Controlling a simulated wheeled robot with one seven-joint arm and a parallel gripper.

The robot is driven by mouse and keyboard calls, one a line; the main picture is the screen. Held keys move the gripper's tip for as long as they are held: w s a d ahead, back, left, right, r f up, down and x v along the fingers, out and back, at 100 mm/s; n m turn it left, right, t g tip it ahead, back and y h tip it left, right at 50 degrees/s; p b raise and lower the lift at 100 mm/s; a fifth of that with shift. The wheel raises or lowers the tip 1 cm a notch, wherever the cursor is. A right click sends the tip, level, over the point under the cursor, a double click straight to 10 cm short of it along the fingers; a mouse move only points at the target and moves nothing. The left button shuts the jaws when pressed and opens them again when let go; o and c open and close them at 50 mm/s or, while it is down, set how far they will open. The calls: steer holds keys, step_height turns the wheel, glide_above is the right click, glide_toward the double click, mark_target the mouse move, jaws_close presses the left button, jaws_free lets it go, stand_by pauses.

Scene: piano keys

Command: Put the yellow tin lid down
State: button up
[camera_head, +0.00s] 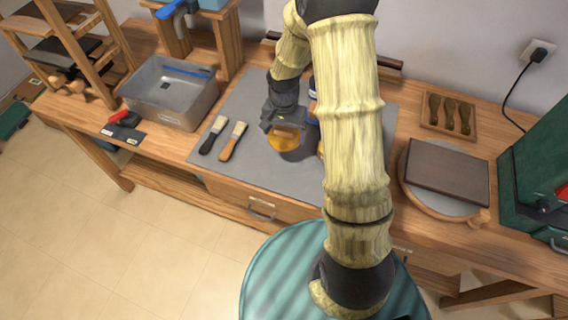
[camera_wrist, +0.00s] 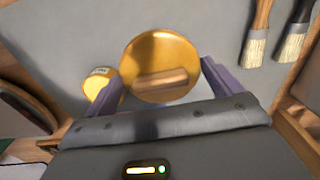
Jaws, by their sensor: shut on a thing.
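The yellow tin lid (camera_head: 281,144) is a round, shiny disc over the grey mat in the head view. It fills the upper middle of the wrist view (camera_wrist: 157,52), between my two purple fingers. A brown bar-shaped piece (camera_wrist: 161,84) shows across its near part; I cannot tell whether it is a handle. My gripper (camera_head: 285,127) is shut on the lid. A dark shadow lies beside the lid on the mat; the exact height is unclear. A small yellow tin with a pale label (camera_wrist: 101,84) stands left of the lid in the wrist view, partly behind a finger.
The grey mat (camera_head: 243,106) has two brushes (camera_head: 233,140) left of the lid. A grey bin (camera_head: 172,92) stands farther left. A dark board (camera_head: 447,172) and a tool tray (camera_head: 450,116) lie right. My arm hides part of the mat; its front left is clear.

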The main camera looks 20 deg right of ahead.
steer(key=shift+s+r, duration=0.1)
steer(key=shift+r, duration=0.15)
glide_above(284, 157)
steer(key=shift+f+p, duration=0.4)
steer(key=shift+f, duration=2.55)
steer(key=shift+f, duration=0.1)
steer(key=shift+f+p, duration=0.3)
steer(key=shift+f, duration=1.7)
steer(key=shift+f, duration=0.1)
